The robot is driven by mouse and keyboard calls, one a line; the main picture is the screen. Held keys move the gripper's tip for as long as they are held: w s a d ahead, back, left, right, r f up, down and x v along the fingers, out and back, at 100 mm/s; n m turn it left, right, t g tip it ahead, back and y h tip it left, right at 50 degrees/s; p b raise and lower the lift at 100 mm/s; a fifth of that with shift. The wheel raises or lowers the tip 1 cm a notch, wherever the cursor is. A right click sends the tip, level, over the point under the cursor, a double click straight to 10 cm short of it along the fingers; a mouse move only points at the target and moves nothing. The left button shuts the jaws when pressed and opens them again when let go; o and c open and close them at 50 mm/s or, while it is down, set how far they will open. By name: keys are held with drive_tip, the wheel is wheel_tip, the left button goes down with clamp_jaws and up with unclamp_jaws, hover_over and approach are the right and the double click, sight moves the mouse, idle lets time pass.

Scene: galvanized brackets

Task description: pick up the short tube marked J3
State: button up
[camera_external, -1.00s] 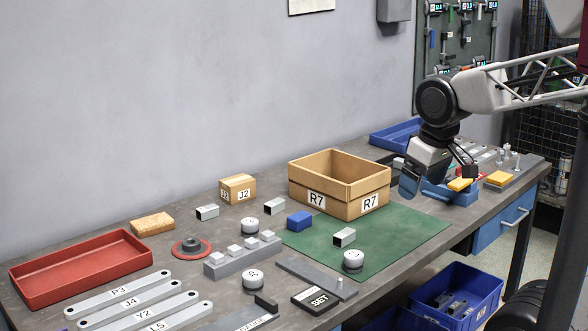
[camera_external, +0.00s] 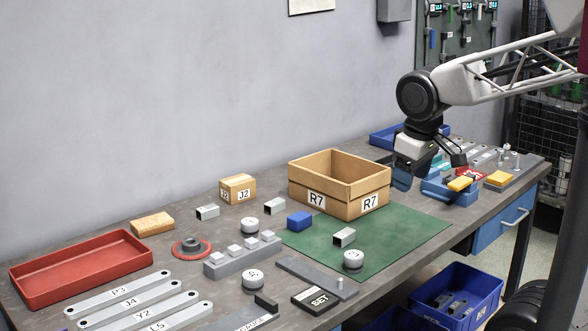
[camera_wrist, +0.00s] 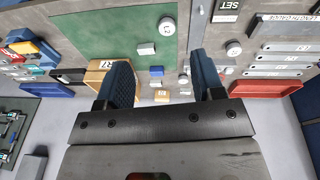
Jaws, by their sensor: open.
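I cannot read a J3 mark on either. The tube on the mat also seems to show in the wrist view (camera_wrist: 146,48). My gripper (camera_external: 430,172) is open and empty, high over the right part of the bench, beyond the R7 box and well away from both tubes. In the wrist view its blue fingers (camera_wrist: 158,62) stand wide apart with nothing between them.
The open cardboard R7 box (camera_external: 325,196) stands between my gripper and the tubes. A blue block (camera_external: 299,221), white round pieces (camera_external: 353,258), a grey knobbed block (camera_external: 241,259) and a red tray (camera_external: 80,285) lie around. Much of the green mat (camera_external: 400,232) is bare.

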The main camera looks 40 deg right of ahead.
drive_tip(key=w+d+f+n+g+h, duration=0.1)
drive_tip(key=w+f+n+h, duration=0.15)
drive_tip(key=w, duration=0.65)
drive_tip(key=w+f+n+g+h, duration=0.15)
drive_tip(key=w+n, duration=0.25)
drive_tip(key=w, duration=0.4)
drive_tip(key=w+d+f+n+h, duration=0.1)
drive_tip(key=w+n+h, duration=0.15)
drive_tip(key=w, duration=0.65)
drive_tip(key=n+t+h, duration=0.2)
drive_tip(key=n+h, duration=0.4)
drive_tip(key=n, duration=0.3)
approach(272, 203)
drive_tip(key=v, duration=0.3)
drive_tip(key=shift+w+a, duration=0.1)
drive_tip(key=shift+w, duration=0.05)
drive_tip(key=shift+x, duration=3.4)
drive_tip(key=shift+x, duration=2.55)
